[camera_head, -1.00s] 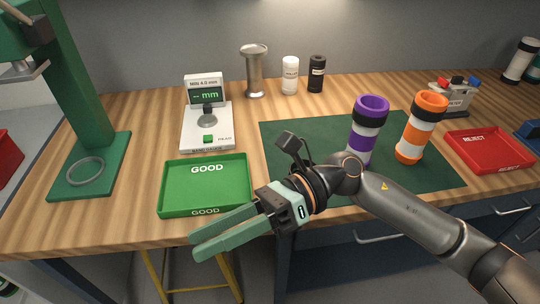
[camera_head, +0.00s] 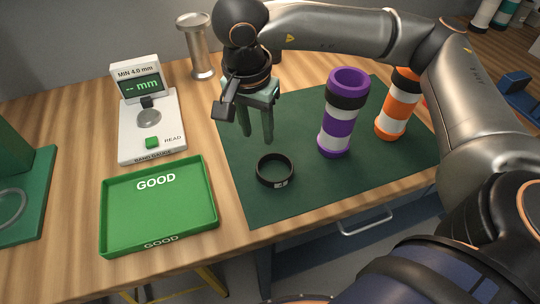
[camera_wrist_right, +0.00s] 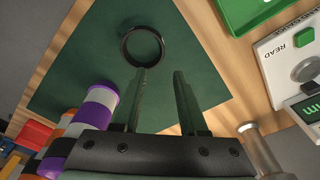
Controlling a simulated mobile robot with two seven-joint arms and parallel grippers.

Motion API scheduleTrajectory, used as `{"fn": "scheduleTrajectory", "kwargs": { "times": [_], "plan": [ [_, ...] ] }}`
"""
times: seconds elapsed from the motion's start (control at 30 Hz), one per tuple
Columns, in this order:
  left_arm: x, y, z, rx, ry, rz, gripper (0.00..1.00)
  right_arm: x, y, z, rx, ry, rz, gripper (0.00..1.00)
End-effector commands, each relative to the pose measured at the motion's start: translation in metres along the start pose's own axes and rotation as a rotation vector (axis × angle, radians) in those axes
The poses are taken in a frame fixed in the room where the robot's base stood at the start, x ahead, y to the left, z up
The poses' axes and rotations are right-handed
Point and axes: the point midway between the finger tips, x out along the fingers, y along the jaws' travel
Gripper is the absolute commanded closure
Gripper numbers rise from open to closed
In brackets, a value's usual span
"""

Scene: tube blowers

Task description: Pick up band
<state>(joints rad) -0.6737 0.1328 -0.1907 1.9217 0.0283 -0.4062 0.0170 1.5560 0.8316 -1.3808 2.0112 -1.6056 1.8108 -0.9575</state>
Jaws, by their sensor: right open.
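A black band (camera_head: 275,171) lies flat on the dark green mat (camera_head: 240,191), near the mat's left front part. It is a ring with a small pale mark on its front side. In the right wrist view the band (camera_wrist_right: 143,47) lies beyond the fingertips. My right gripper (camera_head: 257,140) points down above the mat, behind the band in the head view. Its two green fingers are apart and empty, and they do not touch the band. In the right wrist view the open fingers (camera_wrist_right: 163,75) show clearly. My left gripper is not in view.
Purple-white (camera_head: 343,112) and orange-white (camera_head: 397,103) tubes stand upright on the mat, right of the band. A green GOOD tray (camera_head: 108,222) lies left of the mat. A white band gauge (camera_head: 166,128) stands behind it. A metal spool (camera_head: 196,45) stands farther back.

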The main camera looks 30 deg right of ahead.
Motion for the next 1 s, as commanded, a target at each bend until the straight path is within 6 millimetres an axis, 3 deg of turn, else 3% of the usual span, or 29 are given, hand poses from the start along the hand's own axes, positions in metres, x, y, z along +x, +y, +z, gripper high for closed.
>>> {"fn": "scheduleTrajectory", "kwargs": {
  "times": [0.13,0.43,0.7,1.0],
  "plan": [
    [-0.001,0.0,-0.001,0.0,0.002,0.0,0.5,0.027,0.0,0.001,0.002,-0.003,0.003,0.58],
    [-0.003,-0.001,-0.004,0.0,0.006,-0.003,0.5,0.053,-0.002,0.002,0.001,-0.004,0.002,0.58],
    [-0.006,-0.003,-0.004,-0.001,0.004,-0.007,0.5,0.09,-0.005,0.003,0.001,-0.004,0.001,0.58],
    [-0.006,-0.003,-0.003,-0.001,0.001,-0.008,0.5,0.094,-0.005,0.003,0.001,-0.004,-0.001,0.59]
  ]
}}
